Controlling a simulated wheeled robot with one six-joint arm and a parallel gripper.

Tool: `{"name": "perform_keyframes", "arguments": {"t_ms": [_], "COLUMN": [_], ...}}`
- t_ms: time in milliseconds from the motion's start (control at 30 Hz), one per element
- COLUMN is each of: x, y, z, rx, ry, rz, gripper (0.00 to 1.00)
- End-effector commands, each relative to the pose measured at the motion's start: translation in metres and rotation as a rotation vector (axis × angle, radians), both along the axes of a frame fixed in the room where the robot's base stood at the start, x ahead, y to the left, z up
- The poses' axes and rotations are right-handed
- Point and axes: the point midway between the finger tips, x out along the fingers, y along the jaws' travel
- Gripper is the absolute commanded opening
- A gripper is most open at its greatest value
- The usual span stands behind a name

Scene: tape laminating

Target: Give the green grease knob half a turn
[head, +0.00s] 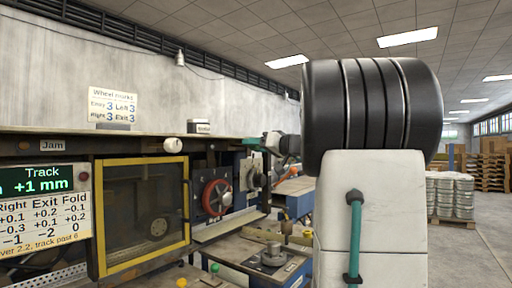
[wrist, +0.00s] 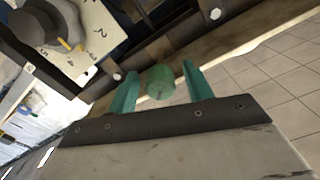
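The green grease knob (wrist: 160,82) is a short green cylinder in the wrist view, in front of a dark machine edge. My gripper (wrist: 162,88) has its two teal fingers apart, one on each side of the knob. A gap shows between the knob and each finger, so I see no contact. In the head view, a small teal-green patch (head: 250,141) shows above a dial, beside what looks like my wrist. I cannot tell there whether it is the knob or a finger.
A numbered dial plate (wrist: 88,40) with a grey knob and yellow pointer is at upper left in the wrist view. In the head view, a red handwheel (head: 217,197) and a yellow-framed window (head: 145,212) lie left. A small green ball (head: 215,268) sits low.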

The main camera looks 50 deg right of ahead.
Motion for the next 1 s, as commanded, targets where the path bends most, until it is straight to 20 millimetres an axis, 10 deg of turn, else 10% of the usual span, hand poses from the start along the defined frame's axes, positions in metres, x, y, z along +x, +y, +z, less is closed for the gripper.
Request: {"name": "perform_keyframes", "arguments": {"t_ms": [367,700,1000], "x": [0.0,0.0,-0.06], "y": [0.0,0.0,-0.006], "z": [0.0,0.0,0.0], "rx": [-0.026,-0.391,-0.412], "ry": [-0.002,-0.031,-0.032], "rz": [0.001,0.0,-0.003], "gripper": [0.51,0.51,0.51]}}
